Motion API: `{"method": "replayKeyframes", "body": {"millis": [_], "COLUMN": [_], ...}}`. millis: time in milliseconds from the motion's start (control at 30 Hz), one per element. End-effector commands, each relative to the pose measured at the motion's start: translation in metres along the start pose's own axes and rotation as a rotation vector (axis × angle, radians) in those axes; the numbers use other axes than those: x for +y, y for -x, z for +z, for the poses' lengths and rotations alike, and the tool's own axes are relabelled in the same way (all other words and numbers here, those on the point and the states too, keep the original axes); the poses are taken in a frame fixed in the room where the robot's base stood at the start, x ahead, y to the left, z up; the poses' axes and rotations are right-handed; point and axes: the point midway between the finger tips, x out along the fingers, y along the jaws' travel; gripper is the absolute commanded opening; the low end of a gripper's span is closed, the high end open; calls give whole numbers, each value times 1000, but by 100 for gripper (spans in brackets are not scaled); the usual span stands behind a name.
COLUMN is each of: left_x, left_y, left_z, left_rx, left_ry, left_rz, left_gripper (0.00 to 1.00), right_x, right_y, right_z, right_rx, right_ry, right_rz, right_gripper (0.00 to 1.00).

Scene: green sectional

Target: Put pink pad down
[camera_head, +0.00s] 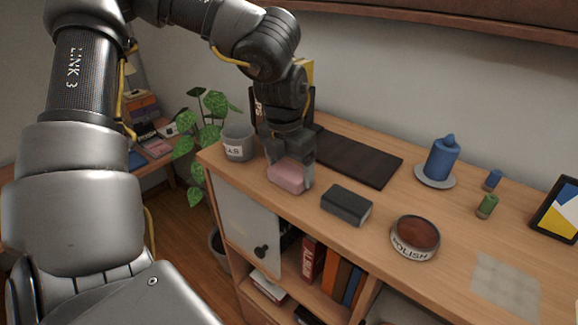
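The pink pad (286,178) is a small pink block at the left end of the wooden sideboard top (330,238). My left gripper (290,176) points down over it, with fingers at its sides. The fingers appear closed on the pad, and part of the pad is hidden behind them. The pad is at or very near the wood; I cannot tell whether it touches. My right gripper is not in view.
A grey mug (238,143) stands close left of the gripper, and a dark block (346,205) lies to the right. A dark mat (358,156), polish tin (415,237), blue candle (441,160), small spools (487,206) and picture frame (558,210) occupy the top.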

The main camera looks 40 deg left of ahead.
Motion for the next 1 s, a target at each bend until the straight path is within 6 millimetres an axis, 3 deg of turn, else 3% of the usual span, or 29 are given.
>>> {"method": "replayKeyframes", "body": {"millis": [33, 133, 500, 533, 800, 1000], "left_x": [0, 0, 0, 0, 4, 4], "left_y": [-2, -1, -3, -1, 44, 84], "left_z": [-2, -2, -2, -1, 1, 1], "left_rx": [6, 5, 8, 2, -5, 0], "left_ry": [-1, -1, -1, -1, 1, -1], "left_rz": [0, 0, -2, 0, 1, 1], "left_gripper": [86, 99, 100, 100, 100, 100], "right_x": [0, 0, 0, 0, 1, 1], "right_y": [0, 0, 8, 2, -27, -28], "right_z": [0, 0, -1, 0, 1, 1], "right_rx": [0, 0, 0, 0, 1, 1], "right_ry": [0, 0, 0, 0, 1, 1], "right_rz": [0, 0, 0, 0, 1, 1], "right_gripper": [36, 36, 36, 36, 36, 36]}}
